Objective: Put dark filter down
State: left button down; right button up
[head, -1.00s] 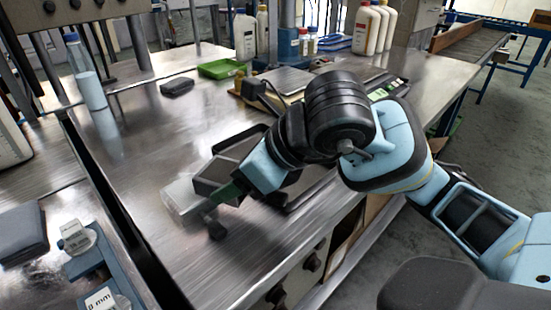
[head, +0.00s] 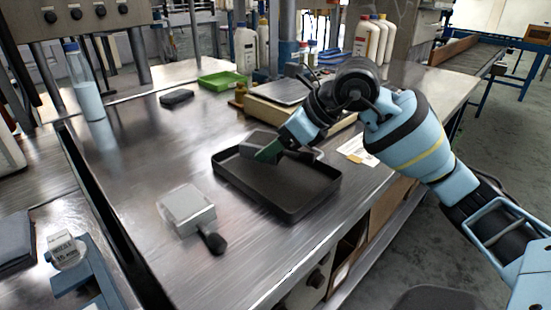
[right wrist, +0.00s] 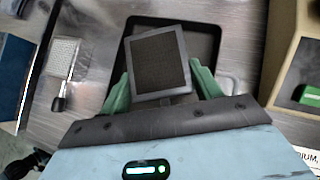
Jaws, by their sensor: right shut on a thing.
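The dark filter (head: 257,139), a flat square with a light frame and dark mesh, is held by my right gripper (head: 272,152) above the back part of a black tray. In the right wrist view the filter (right wrist: 158,60) shows its mesh face, slightly turned, between the green fingers of the gripper (right wrist: 163,97), which are shut on its handle end. The black tray (head: 249,187) lies on the metal table; the filter overlaps it in the right wrist view (right wrist: 208,38). I cannot tell whether the filter touches the tray. My left gripper is out of view.
A pale filter with a black handle (head: 187,208) lies on the table left of the tray. A scale (head: 278,92), a green tray (head: 222,80) and several bottles stand farther back.

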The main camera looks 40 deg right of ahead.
aim_at(283, 153)
jog(key=shift+f+b, duration=0.6)
jog(key=shift+f, duration=1.1)
jog(key=shift+f, duration=0.1)
jog(key=shift+f, duration=0.1)
jog(key=o, duration=1.1)
jog(key=shift+o, duration=0.2)
